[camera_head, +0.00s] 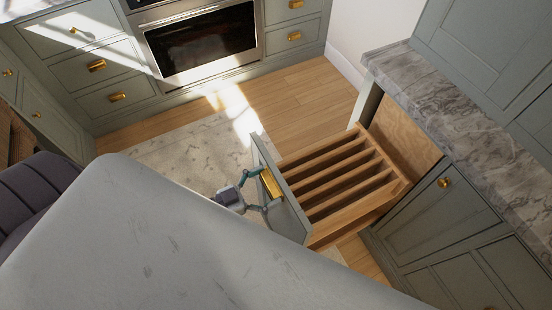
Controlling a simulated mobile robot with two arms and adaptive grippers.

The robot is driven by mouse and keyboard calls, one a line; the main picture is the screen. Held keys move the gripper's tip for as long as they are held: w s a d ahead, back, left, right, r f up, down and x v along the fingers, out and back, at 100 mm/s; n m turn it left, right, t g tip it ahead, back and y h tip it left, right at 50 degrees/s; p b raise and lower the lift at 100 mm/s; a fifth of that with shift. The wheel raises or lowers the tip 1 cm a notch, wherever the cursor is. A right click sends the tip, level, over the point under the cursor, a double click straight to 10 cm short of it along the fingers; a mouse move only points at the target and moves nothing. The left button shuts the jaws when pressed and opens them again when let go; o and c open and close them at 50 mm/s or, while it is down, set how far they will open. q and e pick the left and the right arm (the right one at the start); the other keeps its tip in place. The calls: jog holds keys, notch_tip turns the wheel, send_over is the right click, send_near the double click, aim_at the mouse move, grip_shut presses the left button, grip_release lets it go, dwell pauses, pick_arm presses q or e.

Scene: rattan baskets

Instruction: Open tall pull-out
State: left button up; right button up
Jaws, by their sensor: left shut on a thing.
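The tall pull-out (283,205) is a grey-green cabinet front with a wooden rack (345,185) of parallel slats behind it. It stands well out from the cabinet on the right, with the wooden inside of the cabinet showing behind. A gold handle (270,183) is on its front. My left gripper (264,190) reaches in beside the white worktop and is shut on the gold handle. The pull-out's lower part is hidden behind the worktop. My right gripper does not show.
A pale worktop (190,245) fills the foreground, close to the pull-out's front. The cabinet with a marble counter (440,95) stands right. An oven (205,45) is at the back. Wooden floor (300,105) and a rug (190,150) lie clear between.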

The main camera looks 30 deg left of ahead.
pick_arm(q)
jog(key=o, duration=1.3)
jog(key=shift+o, duration=0.2)
jog(key=v, duration=1.2)
jog(key=shift+f, duration=0.15)
